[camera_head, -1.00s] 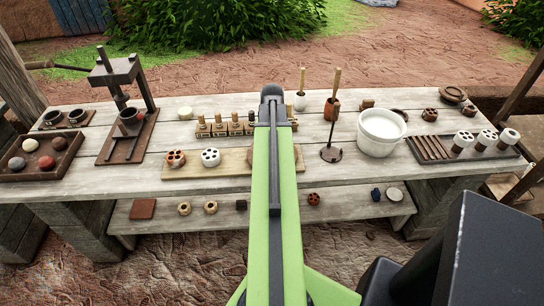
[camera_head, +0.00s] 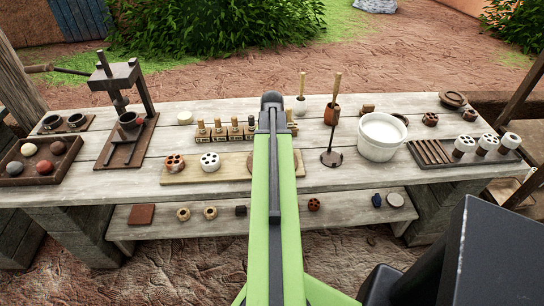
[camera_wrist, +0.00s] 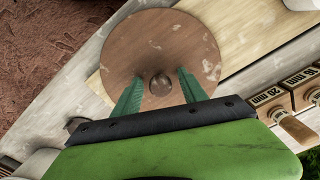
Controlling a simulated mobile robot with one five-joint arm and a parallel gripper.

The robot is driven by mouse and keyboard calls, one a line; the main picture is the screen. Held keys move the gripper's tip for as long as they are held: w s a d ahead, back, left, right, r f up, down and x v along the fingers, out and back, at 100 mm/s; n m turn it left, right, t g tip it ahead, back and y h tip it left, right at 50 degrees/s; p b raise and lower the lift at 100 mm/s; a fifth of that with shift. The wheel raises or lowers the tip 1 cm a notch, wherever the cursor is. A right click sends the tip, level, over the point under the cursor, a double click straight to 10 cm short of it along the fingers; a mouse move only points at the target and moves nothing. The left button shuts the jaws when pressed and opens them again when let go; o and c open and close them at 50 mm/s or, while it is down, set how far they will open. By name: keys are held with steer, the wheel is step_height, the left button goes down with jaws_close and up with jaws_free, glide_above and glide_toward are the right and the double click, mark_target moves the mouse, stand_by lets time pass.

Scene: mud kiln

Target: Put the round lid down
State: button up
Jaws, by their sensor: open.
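The round lid (camera_wrist: 150,38) is a brown wooden disc with pale worn patches and a round knob (camera_wrist: 160,85) in its middle. In the wrist view it lies flat over the pale wooden board (camera_wrist: 245,25); whether it touches the board is hard to tell. My gripper (camera_wrist: 160,78) is open, its two green fingers on either side of the knob with gaps showing. In the head view my arm hides the gripper and most of the lid; only a sliver of brown edge (camera_head: 250,160) shows on the board.
Behind the board stands a row of stamped blocks with wooden handles (camera_head: 218,130). A white bucket (camera_head: 382,138) and an upright rod on a dark base (camera_head: 332,157) stand to the right. A press (camera_head: 125,115) and a tray of balls (camera_head: 40,158) are at left.

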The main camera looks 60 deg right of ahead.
step_height(320, 180, up, 12)
steer(key=p, duration=1.1)
steer(key=shift+p, duration=0.4)
steer(key=w+a+n, duration=0.4)
steer(key=w+a, duration=0.5)
steer(key=a, duration=0.2)
steer(key=w+a+n, duration=0.3)
steer(key=w+a, duration=0.5)
steer(key=a, duration=0.4)
steer(key=w+a+n, duration=0.2)
steer(key=a+n, duration=0.2)
steer(key=a, duration=0.9)
steer(key=w+a+n, duration=0.2)
steer(key=a+n, duration=0.2)
steer(key=a, duration=1)
steer(key=shift+w+a, duration=0.25)
